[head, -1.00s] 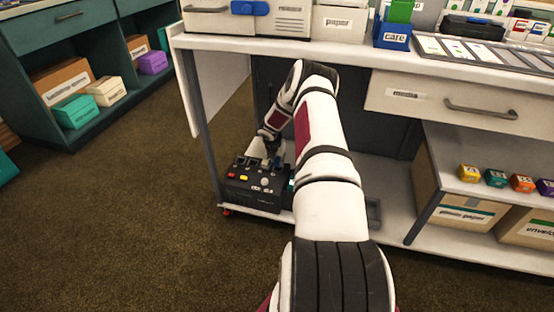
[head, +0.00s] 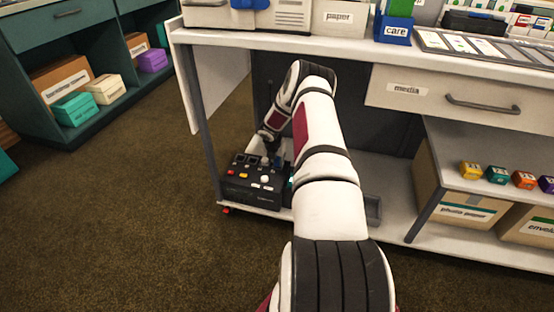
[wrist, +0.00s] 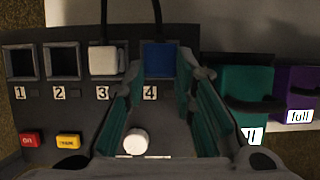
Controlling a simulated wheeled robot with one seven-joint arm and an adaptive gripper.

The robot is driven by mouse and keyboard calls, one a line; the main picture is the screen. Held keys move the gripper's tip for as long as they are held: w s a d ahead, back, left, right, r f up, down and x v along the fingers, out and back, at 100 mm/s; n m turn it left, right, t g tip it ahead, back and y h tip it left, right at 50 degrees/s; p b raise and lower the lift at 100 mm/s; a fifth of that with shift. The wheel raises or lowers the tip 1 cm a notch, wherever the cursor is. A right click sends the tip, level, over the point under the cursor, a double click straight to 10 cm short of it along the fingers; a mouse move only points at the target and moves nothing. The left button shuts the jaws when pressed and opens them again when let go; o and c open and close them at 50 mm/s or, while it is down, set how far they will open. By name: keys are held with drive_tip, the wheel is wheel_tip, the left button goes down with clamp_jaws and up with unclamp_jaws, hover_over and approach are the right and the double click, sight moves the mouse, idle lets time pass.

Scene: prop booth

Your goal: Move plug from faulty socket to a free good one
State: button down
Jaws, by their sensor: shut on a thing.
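The dark socket box (head: 235,192) stands on the low shelf and fills the left of the wrist view (wrist: 60,115). Its sockets 1 (wrist: 20,62) and 2 (wrist: 62,61) are empty. A white plug (wrist: 104,61) with a dark cord sits at socket 3. A blue plug (wrist: 158,59) with a cord is at socket 4; I cannot tell how deep it sits. My gripper (wrist: 160,70) is shut on the blue plug, one finger on each side. In the head view my gripper (head: 268,145) is above the box's back, partly hidden by my arm.
A red button (wrist: 31,140), a yellow button (wrist: 69,140) and a white knob (wrist: 136,142) are on the box. Teal (wrist: 246,92) and purple (wrist: 297,90) blocks labelled "full" are to its right. The desk top (head: 290,42) overhangs behind; open carpet (head: 110,220) lies left.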

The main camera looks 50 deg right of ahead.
drive_tip(key=shift+f+b, duration=0.45)
drive_tip(key=shift+f, duration=0.25)
drive_tip(key=shift+f, duration=0.1)
drive_tip(key=c, duration=1.2)
unclamp_jaws()
drive_tip(key=shift+c, duration=0.2)
drive_tip(key=v, duration=1.2)
drive_tip(key=shift+w, duration=0.1)
